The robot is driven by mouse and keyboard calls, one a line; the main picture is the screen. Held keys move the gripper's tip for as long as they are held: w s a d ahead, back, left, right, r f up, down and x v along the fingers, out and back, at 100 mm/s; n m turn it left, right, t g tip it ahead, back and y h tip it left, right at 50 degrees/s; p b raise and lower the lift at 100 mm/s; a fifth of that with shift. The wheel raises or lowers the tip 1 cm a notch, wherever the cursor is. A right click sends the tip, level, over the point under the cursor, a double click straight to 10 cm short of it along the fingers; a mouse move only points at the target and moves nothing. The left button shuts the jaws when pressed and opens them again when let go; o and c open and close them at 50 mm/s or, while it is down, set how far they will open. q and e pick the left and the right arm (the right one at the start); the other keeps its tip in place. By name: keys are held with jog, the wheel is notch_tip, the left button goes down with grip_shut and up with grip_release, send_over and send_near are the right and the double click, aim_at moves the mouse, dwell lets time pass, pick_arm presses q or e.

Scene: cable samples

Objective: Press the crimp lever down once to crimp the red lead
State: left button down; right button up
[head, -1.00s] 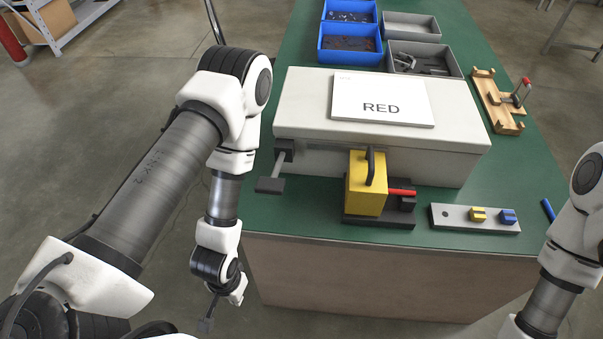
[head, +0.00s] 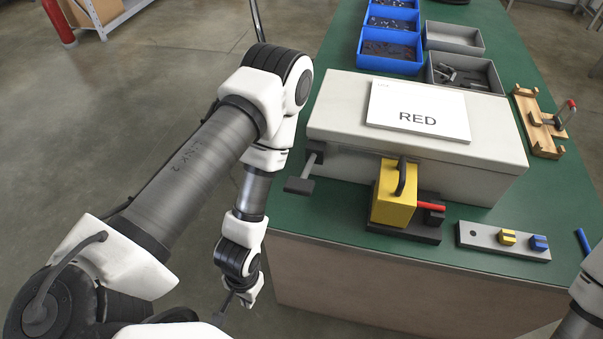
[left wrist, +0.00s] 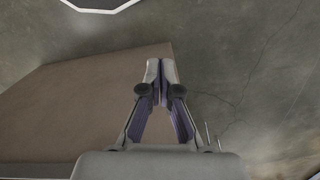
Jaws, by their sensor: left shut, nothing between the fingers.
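The crimp lever (head: 300,186), a grey paddle on a short arm, sticks out from the left end of the front of a white box (head: 325,128). The red lead (head: 431,206) lies at the right side of a yellow block (head: 392,205) with a dark handle, its right end at a small black block. My left gripper (head: 221,314) hangs low, left of the table front, below and left of the lever and apart from it. In the left wrist view its fingers (left wrist: 160,72) are shut and empty. My right gripper is out of view.
A sign reading RED (head: 420,107) lies on the box. A pale strip (head: 480,236) with yellow and blue pieces is at the right. Blue bins (head: 387,65), grey bins (head: 465,72) and a wooden fixture (head: 540,125) are behind. Open floor lies left of the table (head: 310,222).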

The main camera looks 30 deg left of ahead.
pick_arm(q)
jog(key=w+r+t+p, duration=0.1)
jog(key=w+r+p, duration=0.4)
jog(key=r, duration=0.7)
jog(key=w+d+r+n+t+p, duration=0.1)
jog(key=w+r+p, duration=0.4)
jog(key=w+r, duration=0.4)
jog(key=w+d+r+n+p, duration=0.1)
jog(key=w+r+p, duration=0.5)
jog(key=r, duration=1)
jog(key=shift+w+r+t, duration=0.4)
jog(key=shift+w, duration=0.15)
